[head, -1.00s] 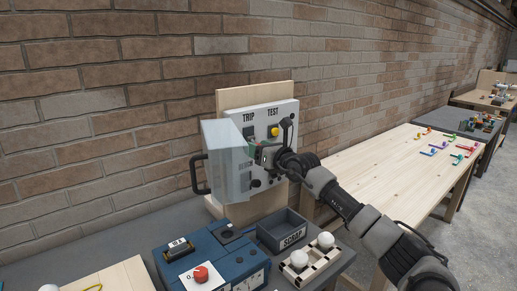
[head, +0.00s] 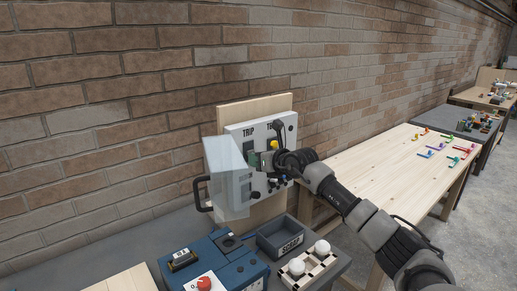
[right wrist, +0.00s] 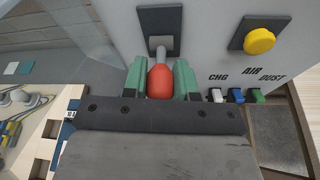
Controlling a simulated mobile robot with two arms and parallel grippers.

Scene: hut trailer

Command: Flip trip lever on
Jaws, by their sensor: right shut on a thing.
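The trip lever has a red knob (right wrist: 161,80) on a short grey shaft that comes out of a dark plate (right wrist: 160,20). My right gripper (right wrist: 160,82) has its green fingers on both sides of this knob and is shut on it. In the head view the right gripper (head: 262,160) is at the pale control panel (head: 285,128), below the TRIP label, and largely hides the lever. In the right wrist view the knob sits below the plate in the picture; I cannot tell if the switch is on. My left gripper is not in view.
A clear cover (head: 228,175) with a dark handle (head: 200,194) stands out at the panel's left. A yellow button (right wrist: 259,41) is right of the lever. Below are a SCRAP tray (head: 263,248), a blue box (head: 228,265) and a block with white knobs (head: 312,268).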

